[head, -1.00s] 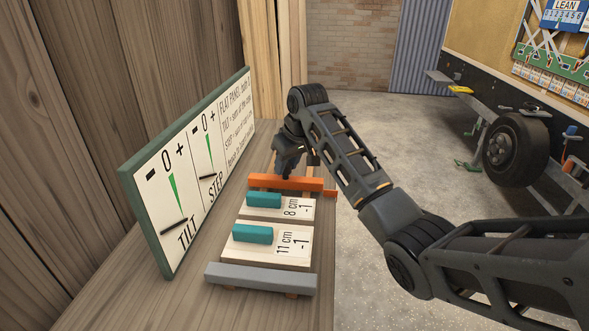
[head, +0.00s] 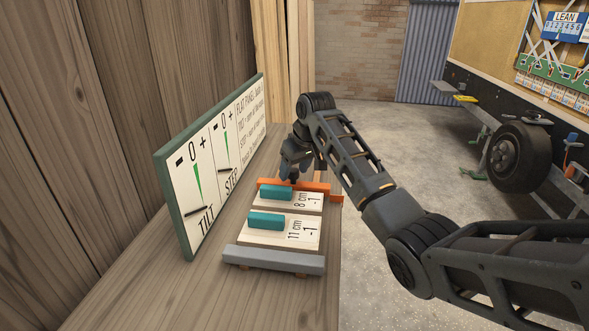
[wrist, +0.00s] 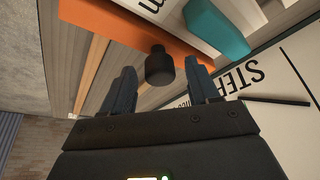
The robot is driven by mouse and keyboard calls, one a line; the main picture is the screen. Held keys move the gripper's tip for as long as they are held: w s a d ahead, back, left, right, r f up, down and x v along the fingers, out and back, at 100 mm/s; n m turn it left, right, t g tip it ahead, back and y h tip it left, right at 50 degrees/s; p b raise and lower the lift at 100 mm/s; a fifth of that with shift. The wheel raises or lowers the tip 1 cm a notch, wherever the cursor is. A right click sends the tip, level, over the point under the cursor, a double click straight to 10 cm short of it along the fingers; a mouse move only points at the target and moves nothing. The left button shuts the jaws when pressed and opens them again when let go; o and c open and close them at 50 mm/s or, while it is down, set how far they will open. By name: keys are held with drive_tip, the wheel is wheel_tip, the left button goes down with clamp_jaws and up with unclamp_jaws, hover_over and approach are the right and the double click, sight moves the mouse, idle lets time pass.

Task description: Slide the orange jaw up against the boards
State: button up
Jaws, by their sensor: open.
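The orange jaw (head: 322,188) lies across the far end of the boards. It also shows at the upper left of the wrist view (wrist: 112,28). It looks close against the 8 cm board (head: 312,203); I cannot tell whether they touch. The 11 cm board (head: 300,236) lies nearer, beside the grey jaw (head: 275,260). A black knob (wrist: 159,68) stands out from the orange jaw. My gripper (wrist: 161,84) is open, its fingers on either side of the knob. In the head view my gripper (head: 293,172) is low over the jaw, its fingertips partly hidden.
Teal handles (head: 275,192) (head: 267,220) stand on the boards. A sign panel (head: 210,170) with TILT and STEP scales rises close on the left. The bench (head: 190,295) is clear in front. Open floor (head: 390,150) and a trailer wheel (head: 512,160) are to the right.

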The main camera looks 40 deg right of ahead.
drive_tip(key=shift+r, duration=0.1)
drive_tip(key=v, duration=0.7)
drive_tip(key=shift+r+b, duration=0.25)
drive_tip(key=shift+b, duration=0.15)
drive_tip(key=shift+s, duration=0.15)
drive_tip(key=shift+c, duration=0.2)
